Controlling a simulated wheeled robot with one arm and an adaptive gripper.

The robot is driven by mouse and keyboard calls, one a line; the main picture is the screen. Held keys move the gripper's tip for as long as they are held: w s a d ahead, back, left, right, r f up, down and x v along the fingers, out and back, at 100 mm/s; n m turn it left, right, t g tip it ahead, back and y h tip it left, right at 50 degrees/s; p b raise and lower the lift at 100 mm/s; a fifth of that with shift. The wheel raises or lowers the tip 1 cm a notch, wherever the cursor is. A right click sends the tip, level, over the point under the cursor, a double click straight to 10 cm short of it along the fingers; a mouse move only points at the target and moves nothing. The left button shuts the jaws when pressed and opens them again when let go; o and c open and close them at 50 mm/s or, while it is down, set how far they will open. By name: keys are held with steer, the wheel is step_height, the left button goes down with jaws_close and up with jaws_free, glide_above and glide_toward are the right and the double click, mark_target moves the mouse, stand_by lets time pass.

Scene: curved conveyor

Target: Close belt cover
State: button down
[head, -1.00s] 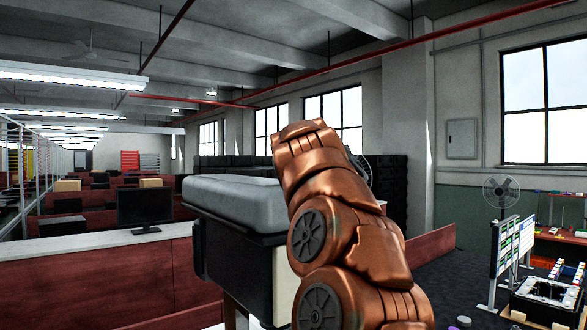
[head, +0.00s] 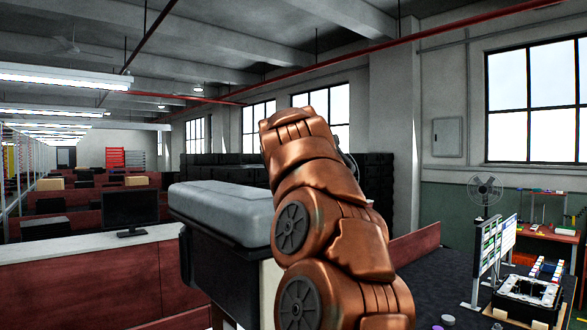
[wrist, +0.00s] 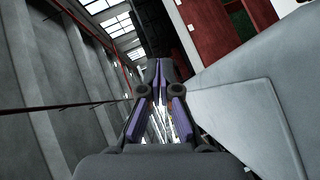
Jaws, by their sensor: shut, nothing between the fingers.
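A grey, rounded lid-like cover (head: 222,207) lies nearly level over a black box-shaped housing (head: 215,263) in the middle of the head view; it looks like the belt cover, but I cannot be sure. My copper arm stands in front of its right end and hides that part. My gripper (wrist: 158,80) is in the wrist view, with its fingers together and nothing between them. A large smooth grey surface (wrist: 235,125) fills the right of the wrist view beside the fingers, apparently the same cover. I cannot tell whether they touch.
A pale counter with a dark monitor (head: 131,212) stands at left, with red partitions (head: 60,280) below. At right are a white display board (head: 494,255), a black frame-like device (head: 527,297) and a fan (head: 485,190).

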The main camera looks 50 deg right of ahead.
steer(key=s+a+r, duration=0.1)
steer(key=s+r, duration=0.5)
steer(key=shift+a, duration=0.25)
steer(key=shift+a, duration=0.1)
stand_by(0.4)
